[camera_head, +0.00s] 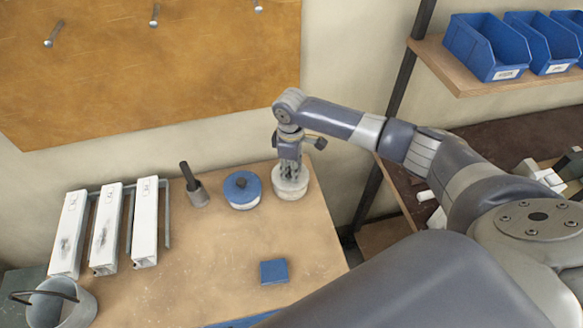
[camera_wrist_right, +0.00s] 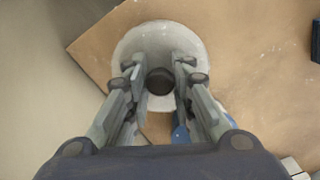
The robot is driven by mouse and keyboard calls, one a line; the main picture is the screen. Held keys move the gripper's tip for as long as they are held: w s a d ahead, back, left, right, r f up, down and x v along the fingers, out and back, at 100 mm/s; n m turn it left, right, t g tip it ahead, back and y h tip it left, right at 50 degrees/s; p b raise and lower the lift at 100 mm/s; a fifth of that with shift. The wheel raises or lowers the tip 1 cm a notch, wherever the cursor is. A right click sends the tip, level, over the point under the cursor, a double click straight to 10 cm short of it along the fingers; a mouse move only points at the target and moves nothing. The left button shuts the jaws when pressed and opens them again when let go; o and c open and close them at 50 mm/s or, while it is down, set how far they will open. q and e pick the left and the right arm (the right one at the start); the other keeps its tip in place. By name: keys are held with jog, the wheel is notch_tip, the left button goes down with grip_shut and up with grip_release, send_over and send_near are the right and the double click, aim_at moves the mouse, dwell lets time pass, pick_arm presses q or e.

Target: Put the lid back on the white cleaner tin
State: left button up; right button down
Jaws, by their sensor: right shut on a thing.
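The white cleaner tin (camera_head: 290,192) stands near the back right corner of the bench. Its round white lid (camera_wrist_right: 160,38) with a dark knob (camera_wrist_right: 160,81) fills the middle of the right wrist view. My right gripper (camera_head: 290,175) points down over the tin, and its fingers are shut on the lid's knob. The lid is at the top of the tin; I cannot tell whether it is fully seated, because the fingers hide part of it. My left gripper is not in view.
A blue-topped tin (camera_head: 242,188) stands close left of the white tin. A blue block (camera_head: 274,271) lies in front; the bench middle is clear.

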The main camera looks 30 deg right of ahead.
jog(key=shift+p, duration=0.4)
dwell(0.5)
jog(key=c, duration=1.3)
grip_release()
jog(key=o, duration=0.5)
notch_tip(320, 180, up, 3)
jog(key=p, duration=0.3)
jog(key=shift+f, duration=0.15)
jog(key=shift+r, duration=2.15)
